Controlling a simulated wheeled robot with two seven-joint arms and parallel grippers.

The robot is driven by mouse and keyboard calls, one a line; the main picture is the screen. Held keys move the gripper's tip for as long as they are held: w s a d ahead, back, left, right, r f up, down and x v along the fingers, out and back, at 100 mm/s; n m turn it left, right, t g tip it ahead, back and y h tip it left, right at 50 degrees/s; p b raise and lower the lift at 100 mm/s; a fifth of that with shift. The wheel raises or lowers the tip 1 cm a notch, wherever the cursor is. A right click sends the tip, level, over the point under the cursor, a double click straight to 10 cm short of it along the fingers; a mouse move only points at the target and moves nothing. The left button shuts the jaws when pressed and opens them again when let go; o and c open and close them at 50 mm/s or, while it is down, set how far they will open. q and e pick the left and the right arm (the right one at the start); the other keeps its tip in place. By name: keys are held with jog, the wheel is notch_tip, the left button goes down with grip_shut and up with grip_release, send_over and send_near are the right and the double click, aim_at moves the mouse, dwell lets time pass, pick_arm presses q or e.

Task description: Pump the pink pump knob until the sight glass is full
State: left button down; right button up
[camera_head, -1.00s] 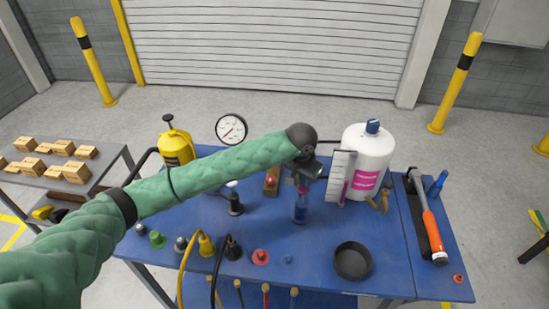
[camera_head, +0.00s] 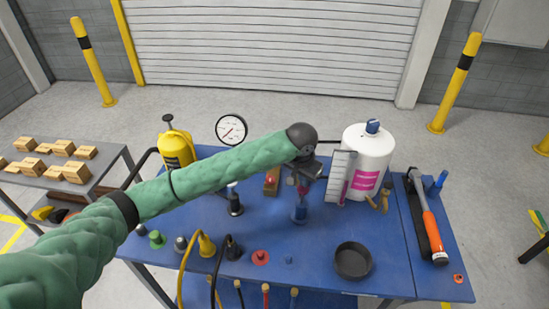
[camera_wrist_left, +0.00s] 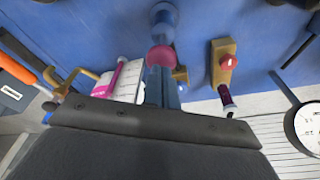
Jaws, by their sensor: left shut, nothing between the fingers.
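The pink pump knob (camera_wrist_left: 160,57) shows in the left wrist view, on top of the blue pump body (camera_wrist_left: 163,20). In the head view the pump (camera_head: 299,213) stands on the blue table, its knob mostly hidden by my gripper. My left gripper (camera_head: 303,181) is shut and empty, directly above the knob with its fingertips (camera_wrist_left: 161,88) at it. I cannot tell for sure whether they touch. The sight glass (camera_head: 345,192), beside a white scale panel, shows magenta in its lower part. My right gripper is not in view.
A white jug (camera_head: 370,155) with a pink label stands behind the scale panel. A wooden block with a red light (camera_head: 272,181) is left of the pump. A gauge (camera_head: 231,130) stands behind.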

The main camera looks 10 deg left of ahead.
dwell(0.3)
pick_arm(q)
jog(key=shift+r, duration=3)
